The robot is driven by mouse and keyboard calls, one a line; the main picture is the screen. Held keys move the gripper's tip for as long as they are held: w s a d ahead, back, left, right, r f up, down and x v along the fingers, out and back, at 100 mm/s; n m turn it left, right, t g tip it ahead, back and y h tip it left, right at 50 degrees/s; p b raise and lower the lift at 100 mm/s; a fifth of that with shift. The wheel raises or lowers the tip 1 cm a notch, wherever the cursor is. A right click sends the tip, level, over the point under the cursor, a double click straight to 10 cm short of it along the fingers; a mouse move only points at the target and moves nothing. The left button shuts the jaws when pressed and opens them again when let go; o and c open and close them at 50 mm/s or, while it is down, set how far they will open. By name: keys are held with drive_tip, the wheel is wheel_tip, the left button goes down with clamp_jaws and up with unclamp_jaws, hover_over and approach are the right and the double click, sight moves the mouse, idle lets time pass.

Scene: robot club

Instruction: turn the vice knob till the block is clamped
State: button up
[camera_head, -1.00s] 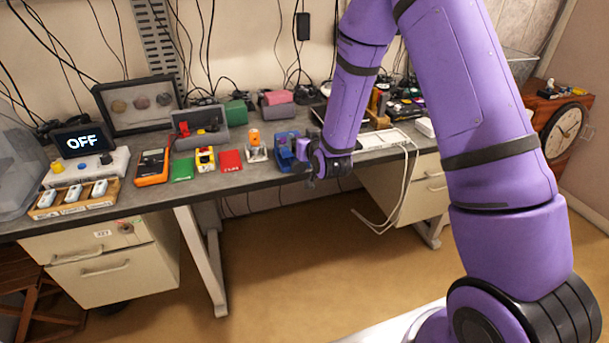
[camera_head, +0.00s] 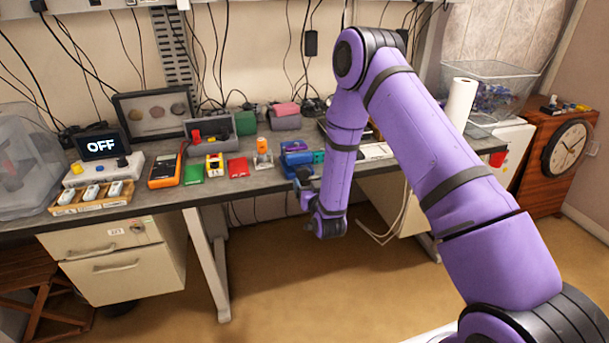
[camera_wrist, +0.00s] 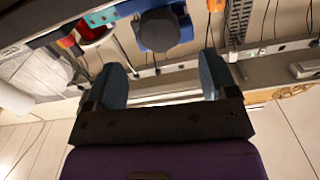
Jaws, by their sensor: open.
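The blue vice (camera_head: 298,159) sits at the front edge of the workbench, right of the orange-topped item. In the wrist view its blue body (camera_wrist: 178,36) shows behind a round dark knob (camera_wrist: 158,29). My gripper (camera_head: 304,178) is in front of the vice at the bench edge. In the wrist view my gripper (camera_wrist: 160,60) is open and empty, its two blue-grey fingers wide apart. The knob lies beyond the fingertips, between their lines, and appears apart from them. I cannot make out the block or whether the jaws touch it.
Left of the vice stand an orange-topped item (camera_head: 262,150), a red square (camera_head: 238,167), a green square (camera_head: 191,174) and an orange multimeter (camera_head: 164,169). A display (camera_head: 100,144) reads OFF. A teal item (camera_head: 318,157) is close on the right. The floor before the bench is clear.

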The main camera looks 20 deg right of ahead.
sight(304, 173)
drive_tip(key=shift+w, duration=3)
drive_tip(key=c, duration=0.9)
